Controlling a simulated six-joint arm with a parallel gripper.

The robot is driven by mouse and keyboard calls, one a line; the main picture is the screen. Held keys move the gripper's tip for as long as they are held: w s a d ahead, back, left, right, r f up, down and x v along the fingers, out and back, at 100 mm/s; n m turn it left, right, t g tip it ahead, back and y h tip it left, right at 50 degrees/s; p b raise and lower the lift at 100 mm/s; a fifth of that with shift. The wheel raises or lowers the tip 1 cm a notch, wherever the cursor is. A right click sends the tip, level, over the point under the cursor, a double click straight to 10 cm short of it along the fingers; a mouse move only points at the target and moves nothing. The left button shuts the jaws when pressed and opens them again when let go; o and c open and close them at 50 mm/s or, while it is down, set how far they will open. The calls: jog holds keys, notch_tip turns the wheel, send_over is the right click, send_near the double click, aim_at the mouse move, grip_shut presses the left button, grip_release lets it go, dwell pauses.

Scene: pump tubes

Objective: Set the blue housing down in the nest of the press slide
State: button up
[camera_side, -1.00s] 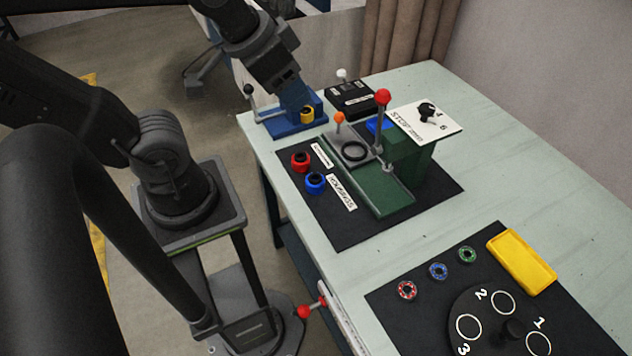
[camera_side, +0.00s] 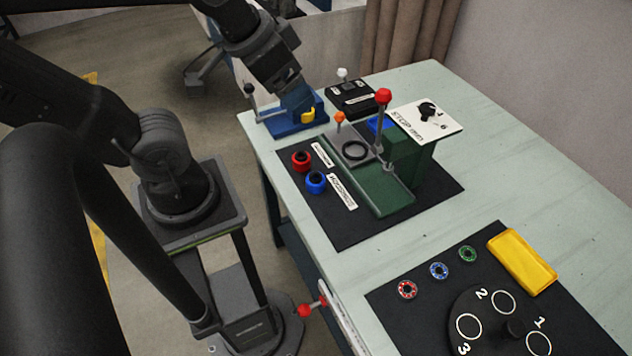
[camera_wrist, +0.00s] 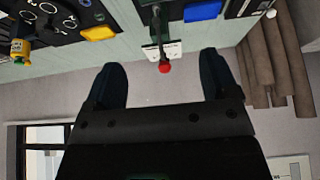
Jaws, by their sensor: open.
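The blue housing (camera_side: 316,182) is a short round piece with a dark opening. It stands on the black mat beside the red housing (camera_side: 301,161) in the side view. The press slide (camera_side: 352,148) is a grey plate on the green press, with a dark ring-shaped nest (camera_side: 355,151) that looks empty. My gripper (camera_side: 298,104) is up and left of the press, over the blue fixture, away from the blue housing. The wrist view shows both fingers spread with nothing between them (camera_wrist: 162,80). The blue housing cannot be made out in the wrist view.
A yellow part (camera_side: 308,115) sits at the blue fixture (camera_side: 292,124), by my fingers. A red-knobbed lever (camera_side: 383,97) and an orange-knobbed post (camera_side: 340,117) rise at the press. A black box (camera_side: 350,98) stands behind. A yellow tray (camera_side: 522,262) and numbered dial lie front right.

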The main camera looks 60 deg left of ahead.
jog(key=m+t+y, duration=0.2)
jog(key=m+y, duration=0.9)
jog(key=m, duration=1.4)
send_near(315, 181)
jog(key=shift+v, duration=1.2)
jog(key=shift+a, duration=0.1)
jog(key=x, duration=1.3)
jog(key=shift+w+a+f, duration=0.2)
jog(key=shift+c, duration=0.2)
jog(key=c, duration=1)
